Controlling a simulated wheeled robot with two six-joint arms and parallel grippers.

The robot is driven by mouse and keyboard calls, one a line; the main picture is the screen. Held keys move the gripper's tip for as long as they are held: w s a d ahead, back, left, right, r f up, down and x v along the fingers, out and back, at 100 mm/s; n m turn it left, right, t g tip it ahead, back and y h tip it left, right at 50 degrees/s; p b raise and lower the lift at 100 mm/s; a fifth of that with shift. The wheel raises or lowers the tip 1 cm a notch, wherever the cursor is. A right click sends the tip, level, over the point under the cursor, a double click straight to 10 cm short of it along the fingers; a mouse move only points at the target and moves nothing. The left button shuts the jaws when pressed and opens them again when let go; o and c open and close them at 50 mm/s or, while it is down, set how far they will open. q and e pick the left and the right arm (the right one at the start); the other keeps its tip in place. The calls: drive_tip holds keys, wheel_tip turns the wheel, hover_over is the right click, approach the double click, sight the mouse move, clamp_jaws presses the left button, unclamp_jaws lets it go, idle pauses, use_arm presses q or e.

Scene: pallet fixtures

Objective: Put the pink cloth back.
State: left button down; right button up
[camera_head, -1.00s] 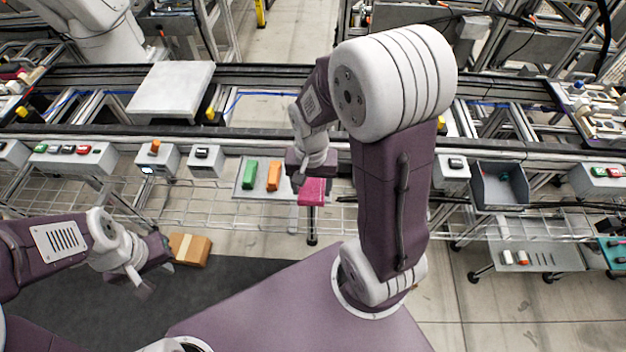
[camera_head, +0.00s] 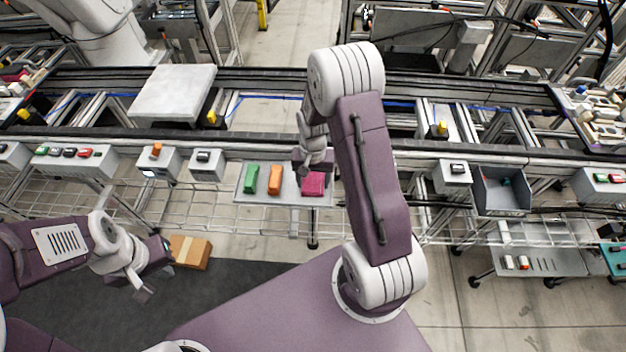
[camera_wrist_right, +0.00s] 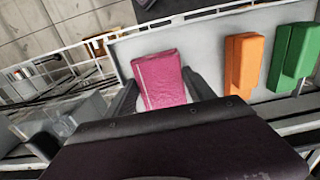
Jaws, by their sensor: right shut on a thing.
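The pink cloth (camera_head: 313,184) is a folded block at the right end of a small grey tray (camera_head: 240,197), beside an orange item and a green item. In the right wrist view the cloth (camera_wrist_right: 160,80) lies between the two fingers of my right gripper (camera_wrist_right: 165,90), over the tray surface. My right gripper (camera_head: 312,172) is shut on the cloth; whether the cloth's underside touches the tray cannot be told. My left gripper (camera_head: 146,283) hangs at the lower left, away from the cloth; its finger gap is unclear.
The orange item (camera_head: 275,180) and green item (camera_head: 251,179) stand on the tray left of the cloth. A cardboard box (camera_head: 190,251) lies below. A grey bin (camera_head: 502,190) is at the right. A wire rack (camera_head: 180,205) runs along the conveyor front.

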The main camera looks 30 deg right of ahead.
sight(313, 183)
drive_tip(key=shift+s, duration=0.1)
drive_tip(key=shift+f, duration=0.15)
drive_tip(key=o, duration=1)
wheel_tip(313, 183, up, 12)
drive_tip(key=s+a+n, duration=0.2)
drive_tip(key=s, duration=0.2)
drive_tip(key=s+a+n, duration=0.2)
drive_tip(key=s, duration=0.1)
drive_tip(key=s+a+n+t, duration=0.1)
drive_tip(key=s+a+n, duration=0.1)
drive_tip(key=s+a, duration=0.1)
drive_tip(key=shift+s+f, duration=0.2)
drive_tip(key=shift+s, duration=0.6)
